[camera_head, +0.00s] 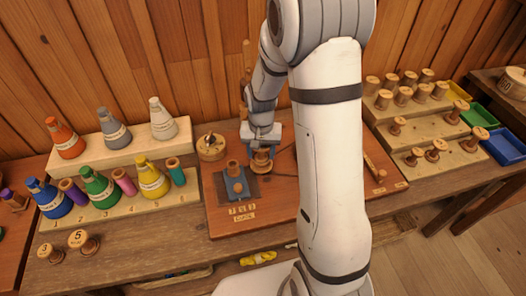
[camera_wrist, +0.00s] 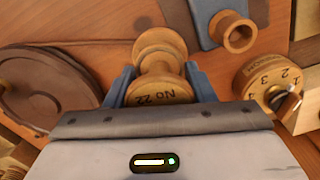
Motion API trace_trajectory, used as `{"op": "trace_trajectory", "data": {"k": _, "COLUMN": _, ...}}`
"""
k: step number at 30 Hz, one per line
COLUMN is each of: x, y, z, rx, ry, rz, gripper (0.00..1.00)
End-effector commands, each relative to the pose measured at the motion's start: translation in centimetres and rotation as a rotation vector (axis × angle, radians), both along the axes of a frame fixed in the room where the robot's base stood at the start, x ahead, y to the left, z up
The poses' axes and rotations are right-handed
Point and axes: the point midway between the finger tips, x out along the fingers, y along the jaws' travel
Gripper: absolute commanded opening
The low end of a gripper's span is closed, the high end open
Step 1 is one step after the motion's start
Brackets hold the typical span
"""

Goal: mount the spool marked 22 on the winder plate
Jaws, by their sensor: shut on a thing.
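The spool marked "No 22" (camera_wrist: 160,92) is turned from light wood, with its marked end face toward the wrist camera. My gripper (camera_wrist: 158,85) is shut on it, one blue finger on each side. In the head view my gripper (camera_head: 261,134) is over the red-brown board, with the spool (camera_head: 262,160) below it. I cannot tell whether the spool touches the board. A blue fixture with a wooden tube (camera_head: 236,184) stands left of the spool, on a dark square. A dark round disc (camera_wrist: 40,88) is at the left in the wrist view; which part is the winder plate is unclear.
A round numbered wooden dial (camera_head: 211,147) stands left of my gripper. Stepped racks with coloured cones (camera_head: 105,185) are at the left. Wooden spools stand on racks (camera_head: 428,125) at the right, near coloured bins (camera_head: 502,146). Two spools (camera_head: 80,240) stand front left. My arm hides the board's middle right.

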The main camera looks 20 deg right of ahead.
Motion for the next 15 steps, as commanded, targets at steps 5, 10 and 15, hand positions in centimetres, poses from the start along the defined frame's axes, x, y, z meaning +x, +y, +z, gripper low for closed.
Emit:
{"op": "trace_trajectory", "data": {"k": 5, "x": -0.11, "y": 0.06, "z": -0.07, "rx": 0.000, "ry": 0.000, "rz": 0.000, "gripper": 0.27}}
{"op": "trace_trajectory", "data": {"k": 10, "x": -0.14, "y": 0.08, "z": 0.01, "rx": 0.000, "ry": 0.000, "rz": 0.001, "gripper": 0.27}}
{"op": "trace_trajectory", "data": {"k": 15, "x": -0.14, "y": 0.08, "z": -0.37, "rx": 0.000, "ry": 0.000, "rz": 0.001, "gripper": 0.27}}
